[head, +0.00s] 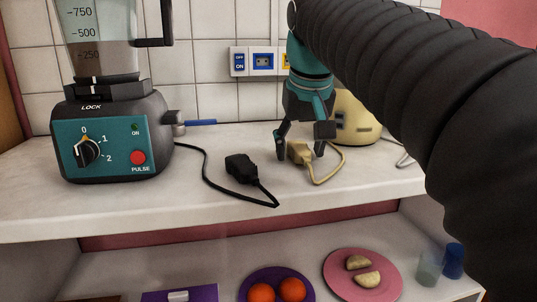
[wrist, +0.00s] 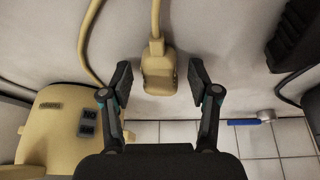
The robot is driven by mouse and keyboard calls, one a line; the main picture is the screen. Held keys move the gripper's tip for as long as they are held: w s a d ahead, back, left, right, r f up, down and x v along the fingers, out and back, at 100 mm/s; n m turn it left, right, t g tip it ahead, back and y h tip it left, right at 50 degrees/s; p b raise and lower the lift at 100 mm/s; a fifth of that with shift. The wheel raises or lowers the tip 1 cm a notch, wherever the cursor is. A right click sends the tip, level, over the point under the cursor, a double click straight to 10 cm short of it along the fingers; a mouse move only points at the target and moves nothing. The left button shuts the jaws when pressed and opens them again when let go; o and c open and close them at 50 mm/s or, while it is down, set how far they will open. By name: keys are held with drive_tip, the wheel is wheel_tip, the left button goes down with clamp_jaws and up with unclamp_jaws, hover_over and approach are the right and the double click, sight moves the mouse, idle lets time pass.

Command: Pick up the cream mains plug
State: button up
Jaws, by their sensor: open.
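The cream mains plug (head: 299,153) lies on the white counter with its cream cord trailing off to the right. My gripper (head: 301,156) is open over it, with one finger on each side. In the wrist view the plug (wrist: 159,74) sits between the two open fingers of my gripper (wrist: 160,82), with a visible gap to both pads. The cord leaves the plug towards the top of that view. Whether the fingertips touch the counter I cannot tell.
A black plug (head: 241,168) with its cord lies left of my gripper. A blender (head: 112,140) stands further left. A cream appliance (head: 356,120) is close behind on the right. A wall socket panel (head: 262,61) is behind. A lower shelf holds plates (head: 336,288) with food.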

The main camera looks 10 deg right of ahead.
clamp_jaws()
